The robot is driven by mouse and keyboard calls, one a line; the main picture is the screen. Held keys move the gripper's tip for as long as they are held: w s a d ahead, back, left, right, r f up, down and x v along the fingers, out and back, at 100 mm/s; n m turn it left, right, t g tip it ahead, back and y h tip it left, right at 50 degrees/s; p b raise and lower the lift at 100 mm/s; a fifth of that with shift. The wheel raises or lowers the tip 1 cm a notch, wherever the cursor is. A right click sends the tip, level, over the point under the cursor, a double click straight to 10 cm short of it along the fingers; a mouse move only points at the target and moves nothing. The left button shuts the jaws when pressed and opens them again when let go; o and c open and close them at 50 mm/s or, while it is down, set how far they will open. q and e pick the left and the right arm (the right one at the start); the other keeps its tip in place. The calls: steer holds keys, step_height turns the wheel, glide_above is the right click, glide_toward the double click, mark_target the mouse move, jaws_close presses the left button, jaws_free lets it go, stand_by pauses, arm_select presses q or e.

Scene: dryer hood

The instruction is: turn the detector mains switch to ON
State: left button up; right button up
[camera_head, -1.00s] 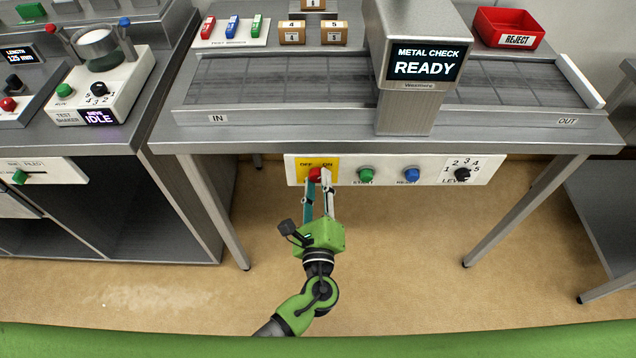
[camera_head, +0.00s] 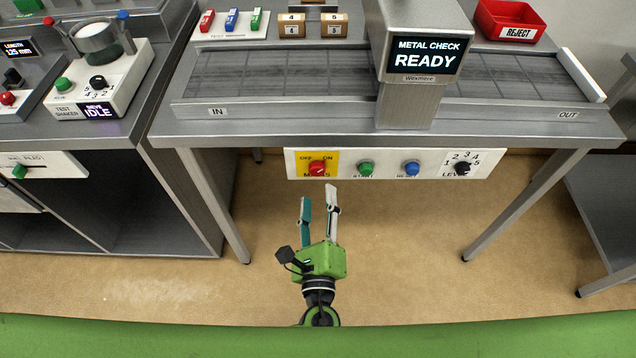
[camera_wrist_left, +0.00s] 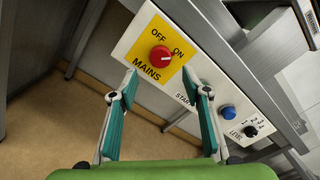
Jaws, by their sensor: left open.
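The mains switch is a red round knob (camera_head: 317,168) on a yellow plate (camera_head: 303,174) marked OFF, ON and MAINS, at the left end of the white front panel under the detector table. A pale line on the knob seems to point up and right, towards ON. The knob also shows in the left wrist view (camera_wrist_left: 160,57), beyond the fingers. My left gripper (camera_head: 318,195) is open and empty, in front of and below the knob, not touching it. The detector display (camera_head: 426,58) reads METAL CHECK READY. My right gripper is not in view.
The white panel (camera_head: 437,174) also carries a green START button (camera_head: 366,169), a blue RESET button (camera_head: 412,169) and a black LEVEL knob (camera_head: 462,168). Table legs (camera_head: 214,206) stand on both sides. The floor space around my left gripper is clear.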

arm_select(q)
steer(key=s, duration=0.5)
steer(key=shift+s, duration=0.2)
steer(key=s+a+f+n+g+y, duration=0.1)
steer(key=s+a+f+n+g, duration=0.2)
steer(key=f, duration=0.8)
steer(key=s+a+f+n+g, duration=0.2)
steer(key=a+f+g, duration=0.3)
steer(key=f, duration=0.6)
steer(key=s+a+f+n+g+y, duration=0.1)
steer(key=s+a+f+n+g, duration=0.3)
steer(key=f, duration=0.6)
steer(key=s+a+f+n+g, duration=0.1)
steer(key=s+a+f+n, duration=0.3)
steer(key=s, duration=0.3)
steer(key=s+a+f+n+g+h, duration=0.1)
steer(key=s+a+f+n+g, duration=0.1)
steer(key=s+f+n, duration=0.4)
steer(key=s+a+f+n+g+h, duration=0.1)
steer(key=s+a+f+n, duration=0.4)
steer(key=s, duration=0.5)
steer(key=shift+s+a+f+n+g, duration=0.2)
steer(key=shift+a+f+n+g, duration=0.2)
steer(key=shift+f+g, duration=0.1)
